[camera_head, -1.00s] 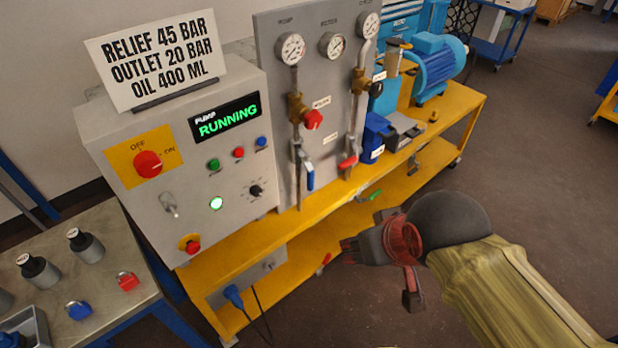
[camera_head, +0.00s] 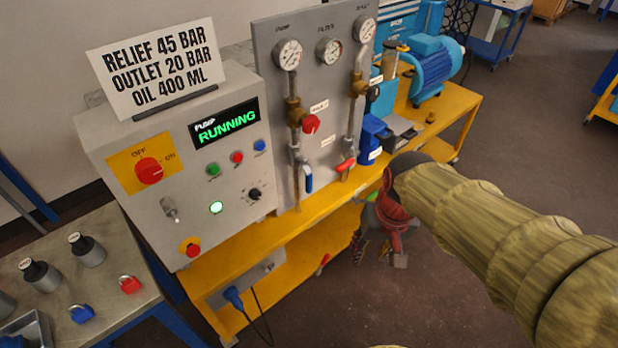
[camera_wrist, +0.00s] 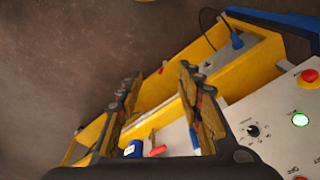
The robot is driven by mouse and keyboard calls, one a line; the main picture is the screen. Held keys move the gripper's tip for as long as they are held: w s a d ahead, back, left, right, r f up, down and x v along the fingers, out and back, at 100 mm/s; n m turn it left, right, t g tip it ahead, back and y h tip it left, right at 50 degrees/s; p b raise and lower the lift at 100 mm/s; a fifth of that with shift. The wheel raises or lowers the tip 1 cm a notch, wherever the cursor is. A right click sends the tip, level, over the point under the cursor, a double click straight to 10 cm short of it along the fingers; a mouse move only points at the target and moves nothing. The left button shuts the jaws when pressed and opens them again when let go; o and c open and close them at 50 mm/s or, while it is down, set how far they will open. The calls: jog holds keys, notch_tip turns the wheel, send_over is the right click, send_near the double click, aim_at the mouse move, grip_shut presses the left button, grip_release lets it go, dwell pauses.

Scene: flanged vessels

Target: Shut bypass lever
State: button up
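Several valve levers show, and I cannot read which label names the bypass. A blue-handled lever (camera_head: 308,178) hangs down on the left pipe of the grey panel. A red-handled lever (camera_head: 346,165) sits tilted at the foot of the right pipe. Another red lever (camera_head: 323,264) is low by the bench's lower shelf. A green handle (camera_head: 372,196) is mostly hidden behind my gripper (camera_head: 372,250), which hangs beside the bench's front edge. In the wrist view, my gripper (camera_wrist: 160,90) is open, its fingers apart with nothing held; small red and blue parts show beyond them.
The control box (camera_head: 180,165) reads RUNNING and stands left of the panel (camera_head: 325,100). The yellow bench (camera_head: 235,245) runs behind my gripper.

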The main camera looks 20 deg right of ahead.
jog(key=w+f+m+g+y+p, duration=0.2)
jog(key=w+f+m+g+y, duration=0.2)
jog(key=w+f+m+y, duration=0.55)
jog(key=m+t+y+p, duration=0.2)
jog(key=m+t+y, duration=0.4)
jog(key=m+t, duration=0.6)
send_near(309, 180)
jog(key=w+a, duration=0.1)
jog(key=w, duration=0.2)
jog(key=shift+s+a+f+b+x, duration=0.1)
jog(key=shift+f+b+x, duration=0.15)
jog(key=shift+x, duration=1.1)
jog(key=shift+s+a+f+b+x, duration=0.15)
jog(key=shift+b+x, duration=0.2)
jog(key=shift+x, duration=0.95)
jog(key=shift+s+d+f+b+x, duration=0.15)
jog(key=shift+b+x, duration=0.15)
jog(key=shift+x, duration=1.05)
jog(key=shift+a+g, duration=0.1)
jog(key=shift+g, duration=0.2)
jog(key=shift+c, duration=0.8)
jog(key=c, duration=0.8)
